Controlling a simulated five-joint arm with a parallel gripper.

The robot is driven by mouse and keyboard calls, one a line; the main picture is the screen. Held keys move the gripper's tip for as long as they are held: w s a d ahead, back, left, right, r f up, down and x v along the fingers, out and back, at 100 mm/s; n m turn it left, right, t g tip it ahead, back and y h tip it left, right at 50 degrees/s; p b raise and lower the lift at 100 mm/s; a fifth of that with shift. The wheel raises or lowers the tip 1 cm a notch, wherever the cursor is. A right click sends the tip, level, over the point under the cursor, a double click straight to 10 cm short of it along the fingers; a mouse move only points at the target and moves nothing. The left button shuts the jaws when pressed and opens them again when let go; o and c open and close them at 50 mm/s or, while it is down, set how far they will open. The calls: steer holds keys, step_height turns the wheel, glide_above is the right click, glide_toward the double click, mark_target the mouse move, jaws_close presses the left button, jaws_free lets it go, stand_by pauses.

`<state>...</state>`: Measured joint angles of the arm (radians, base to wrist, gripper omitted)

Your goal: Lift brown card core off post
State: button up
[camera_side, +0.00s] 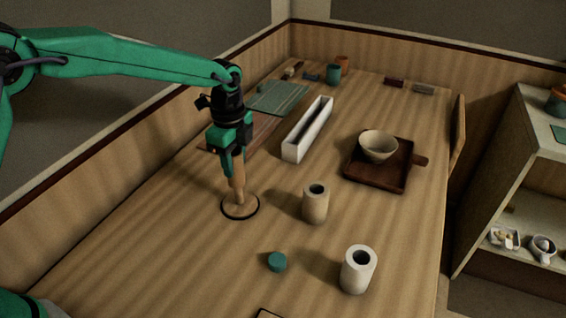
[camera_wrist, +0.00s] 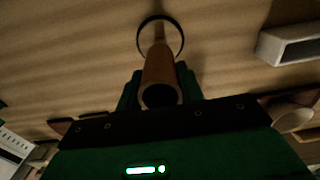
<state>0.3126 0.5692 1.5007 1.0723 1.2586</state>
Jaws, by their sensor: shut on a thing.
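My gripper (camera_side: 232,168) is shut on the brown card core (camera_side: 238,183) and holds it upright directly above the post's round base (camera_side: 231,211). In the wrist view the core (camera_wrist: 160,72) sits between my gripper's green fingers (camera_wrist: 159,84), its dark open end facing the camera. The lower part of the wooden post (camera_side: 240,200) shows below the core; the post (camera_wrist: 159,33) also shows beyond it in the wrist view. The core's lower end is raised off the base. Whether the post's tip is still inside the core is hidden.
A tan roll (camera_side: 315,206), a white roll (camera_side: 357,272) and a teal puck (camera_side: 277,262) stand right of the post. A white trough (camera_side: 307,130) and a brown tray (camera_side: 375,176) with a bowl (camera_side: 378,146) lie behind. The table's front left is clear.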

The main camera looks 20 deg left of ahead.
steer(key=shift+r, duration=1.1)
stand_by(1.3)
step_height(320, 180, up, 8)
steer(key=shift+r, duration=0.15)
stand_by(1.6)
